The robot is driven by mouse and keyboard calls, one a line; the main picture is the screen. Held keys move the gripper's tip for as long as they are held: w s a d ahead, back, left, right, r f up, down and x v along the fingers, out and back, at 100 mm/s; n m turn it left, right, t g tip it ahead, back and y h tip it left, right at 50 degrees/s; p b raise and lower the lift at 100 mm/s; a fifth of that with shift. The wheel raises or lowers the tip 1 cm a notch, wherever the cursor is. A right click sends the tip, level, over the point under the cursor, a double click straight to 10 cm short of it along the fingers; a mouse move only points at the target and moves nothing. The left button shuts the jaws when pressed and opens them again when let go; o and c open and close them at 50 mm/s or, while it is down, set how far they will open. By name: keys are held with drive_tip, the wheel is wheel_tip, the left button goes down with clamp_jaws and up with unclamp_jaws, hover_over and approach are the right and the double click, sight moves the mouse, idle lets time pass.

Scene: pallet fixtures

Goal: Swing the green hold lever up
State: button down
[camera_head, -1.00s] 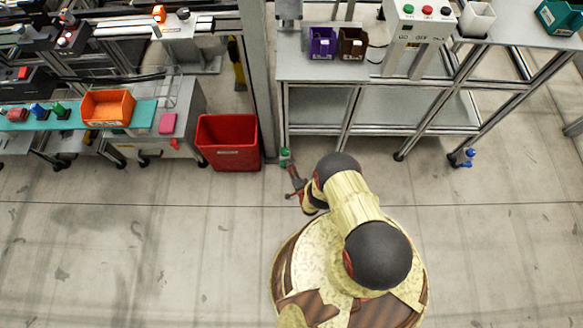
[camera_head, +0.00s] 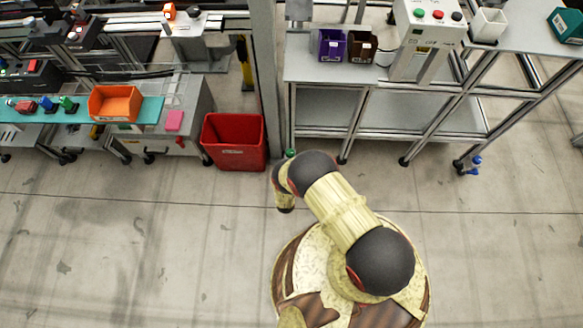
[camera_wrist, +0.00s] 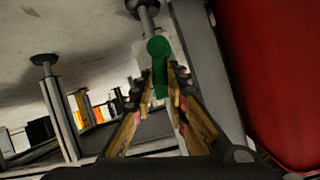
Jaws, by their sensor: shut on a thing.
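The green hold lever (camera_wrist: 158,55) fills the space between my fingertips in the wrist view. It has a round knob and a narrower bar, set against a pale mount beside a grey post. In the head view only a small green bit (camera_head: 290,153) shows just beyond my arm, near the foot of the post. My gripper (camera_wrist: 160,84) is shut on the lever, one finger on each side of its bar. In the head view my arm hides the gripper.
A red bin (camera_head: 233,142) stands just left of the post and shows close at the right in the wrist view (camera_wrist: 285,70). A grey bench frame (camera_head: 365,135) stands to the right. A blue piece (camera_head: 476,163) is at its right foot. Open floor lies in front.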

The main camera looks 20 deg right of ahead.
drive_tip(key=shift+w+a+n+g+h, duration=0.2)
drive_tip(key=shift+a+n+g+h, duration=0.1)
drive_tip(key=shift+a+n+h, duration=0.55)
drive_tip(key=shift+d+n, duration=0.1)
drive_tip(key=shift+n, duration=0.15)
drive_tip(key=c, duration=1.7)
unclamp_jaws()
drive_tip(key=shift+c, duration=0.2)
drive_tip(key=v, duration=1.2)
drive_tip(key=shift+f, duration=0.1)
